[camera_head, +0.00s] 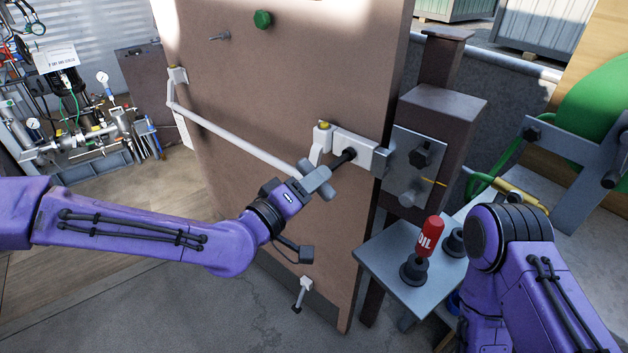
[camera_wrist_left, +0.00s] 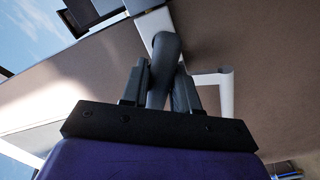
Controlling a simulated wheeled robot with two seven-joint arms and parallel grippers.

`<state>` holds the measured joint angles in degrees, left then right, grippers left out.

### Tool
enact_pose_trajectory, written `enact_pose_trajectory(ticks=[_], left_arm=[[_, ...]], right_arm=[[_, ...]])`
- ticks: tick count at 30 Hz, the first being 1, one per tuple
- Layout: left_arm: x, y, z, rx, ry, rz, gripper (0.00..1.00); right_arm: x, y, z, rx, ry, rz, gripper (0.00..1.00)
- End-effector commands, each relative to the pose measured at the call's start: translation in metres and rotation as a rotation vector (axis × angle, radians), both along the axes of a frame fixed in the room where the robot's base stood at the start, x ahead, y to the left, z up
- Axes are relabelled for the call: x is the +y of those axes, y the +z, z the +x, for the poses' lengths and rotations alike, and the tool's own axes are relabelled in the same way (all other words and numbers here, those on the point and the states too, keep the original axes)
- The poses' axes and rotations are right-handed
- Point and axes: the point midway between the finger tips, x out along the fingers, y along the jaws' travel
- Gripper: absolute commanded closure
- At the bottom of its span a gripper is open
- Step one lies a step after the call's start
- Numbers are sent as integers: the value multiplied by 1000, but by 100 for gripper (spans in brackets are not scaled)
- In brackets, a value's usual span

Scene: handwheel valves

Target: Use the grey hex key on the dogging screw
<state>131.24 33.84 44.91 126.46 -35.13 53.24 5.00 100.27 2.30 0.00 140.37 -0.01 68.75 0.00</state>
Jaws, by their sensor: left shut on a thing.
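My left gripper (camera_head: 316,180) is shut on the grey hex key (camera_head: 327,188) in front of the brown door. The key's dark shaft (camera_head: 343,159) points up and right to the white lock case (camera_head: 366,153) of the push bar. Its tip is at the case's front face, where the dogging screw is hidden; I cannot tell how deep it sits. In the left wrist view, the key (camera_wrist_left: 165,65) is a thick grey bar between the two fingers, with pale lock metal beyond it. My right gripper is not in view.
A white push bar (camera_head: 240,137) crosses the brown door (camera_head: 290,80). A dark post with a strike plate (camera_head: 414,160) stands right of the lock. A red oil bottle (camera_head: 429,236) stands on a small grey shelf (camera_head: 378,262), close to my right arm.

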Motion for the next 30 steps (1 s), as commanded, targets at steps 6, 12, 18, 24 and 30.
enact_pose_trajectory(ticks=[6,12,18,24,30], left_arm=[[5,0,-6,-1,0,1,100],[10,0,-12,0,0,0,100],[12,0,-15,-1,-1,-1,100],[12,0,-15,-1,-1,-1,100],[14,2,-14,-2,11,-1,100]], right_arm=[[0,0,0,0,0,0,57],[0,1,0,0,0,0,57],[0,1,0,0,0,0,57],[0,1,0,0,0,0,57],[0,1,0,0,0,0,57]])
